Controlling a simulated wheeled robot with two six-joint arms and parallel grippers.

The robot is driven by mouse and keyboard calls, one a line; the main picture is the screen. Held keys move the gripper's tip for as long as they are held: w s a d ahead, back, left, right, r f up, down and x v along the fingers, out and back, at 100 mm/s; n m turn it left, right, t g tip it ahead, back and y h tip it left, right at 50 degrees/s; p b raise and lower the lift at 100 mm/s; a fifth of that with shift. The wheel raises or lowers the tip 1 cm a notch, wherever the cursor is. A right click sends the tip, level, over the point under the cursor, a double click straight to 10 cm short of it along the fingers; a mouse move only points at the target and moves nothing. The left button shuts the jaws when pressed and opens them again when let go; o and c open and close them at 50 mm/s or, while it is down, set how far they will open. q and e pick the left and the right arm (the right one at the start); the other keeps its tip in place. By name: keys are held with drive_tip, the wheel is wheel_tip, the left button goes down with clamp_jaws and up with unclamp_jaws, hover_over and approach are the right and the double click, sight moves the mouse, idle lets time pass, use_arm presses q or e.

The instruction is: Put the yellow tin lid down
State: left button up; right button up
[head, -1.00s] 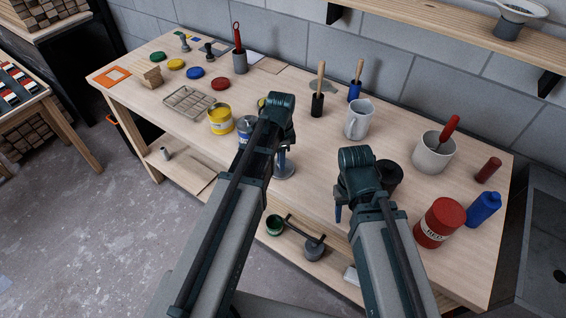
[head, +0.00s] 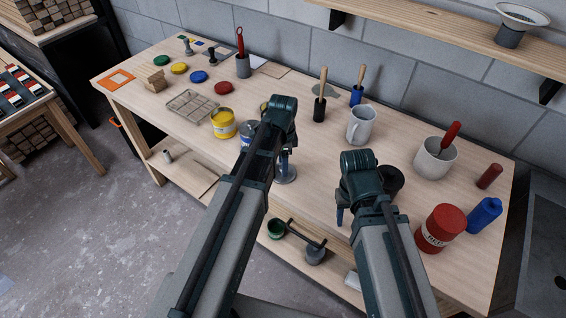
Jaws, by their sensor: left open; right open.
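The yellow tin lid (head: 179,68) lies flat on the workbench (head: 150,100) at the far left, in a row with a green lid (head: 162,60), a blue lid (head: 198,76) and a red lid (head: 223,88). The yellow tin (head: 223,125) stands upright nearer the middle, with yellow showing at its top. My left gripper (head: 284,155) is open over the bench middle, well to the right of the yellow lid and partly hidden by its arm. My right gripper (head: 340,213) is open near the front edge, mostly hidden by its wrist.
A wire rack (head: 190,105) lies between the lids and the yellow tin. A white mug (head: 361,126), a crock (head: 435,158), a red tin (head: 439,230) and a blue bottle (head: 484,215) occupy the right side.

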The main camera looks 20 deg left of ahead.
use_arm(q)
wheel_tip(320, 180, up, 11)
drive_tip(key=p, duration=1.1)
drive_tip(key=s+d+n+y, duration=0.1)
drive_tip(key=s+d+n, duration=0.8)
drive_tip(key=s, duration=0.5)
drive_tip(key=shift+s+d+r, duration=0.15)
drive_tip(key=shift+d+r, duration=0.05)
drive_tip(key=shift+d, duration=0.55)
use_arm(e)
wheel_tip(320, 180, up, 11)
drive_tip(key=shift+r, duration=0.1)
wheel_tip(320, 180, down, 7)
drive_tip(key=b, duration=0.7)
drive_tip(key=shift+b, duration=0.35)
use_arm(q)
wheel_tip(320, 180, down, 7)
